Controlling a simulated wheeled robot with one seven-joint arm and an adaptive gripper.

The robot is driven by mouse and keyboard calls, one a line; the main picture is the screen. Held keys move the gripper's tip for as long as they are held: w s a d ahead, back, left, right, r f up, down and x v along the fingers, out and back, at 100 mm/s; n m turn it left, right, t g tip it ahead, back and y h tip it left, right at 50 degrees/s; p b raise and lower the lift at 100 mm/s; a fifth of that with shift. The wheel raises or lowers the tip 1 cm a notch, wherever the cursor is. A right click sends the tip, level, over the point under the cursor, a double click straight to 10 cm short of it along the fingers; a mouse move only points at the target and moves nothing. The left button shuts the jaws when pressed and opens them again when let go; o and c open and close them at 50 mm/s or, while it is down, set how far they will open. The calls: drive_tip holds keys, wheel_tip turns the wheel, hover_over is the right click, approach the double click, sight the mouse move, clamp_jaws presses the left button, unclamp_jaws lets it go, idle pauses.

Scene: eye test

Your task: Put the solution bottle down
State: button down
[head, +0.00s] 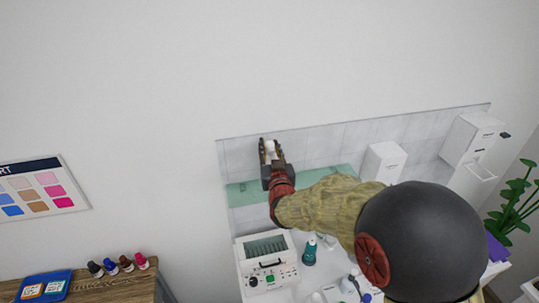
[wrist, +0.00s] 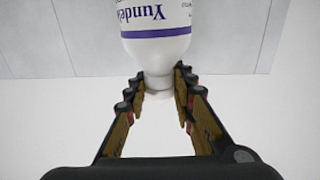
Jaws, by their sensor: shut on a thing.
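The solution bottle (wrist: 156,28) is white with dark lettering and a purple band. In the wrist view it appears upside down at the top, its narrow neck between the fingers of my gripper (wrist: 158,92). The fingers are shut on the neck. In the head view my gripper (head: 270,150) is raised in front of the tiled wall, and only a small white part of the bottle (head: 270,146) shows between the fingers. The bottle's far end is cut off in the wrist view.
Below my arm is a white counter (head: 290,236) with a white device (head: 265,262), a teal bottle (head: 309,253) and several small bottles. White dispensers (head: 382,162) hang on the tiled wall at right. A wooden surface (head: 120,287) with small coloured bottles stands at lower left.

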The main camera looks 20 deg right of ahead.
sight(269, 156)
drive_tip(key=shift+w+f, duration=0.2)
drive_tip(key=shift+f, duration=1.6)
drive_tip(key=c, duration=1.5)
unclamp_jaws()
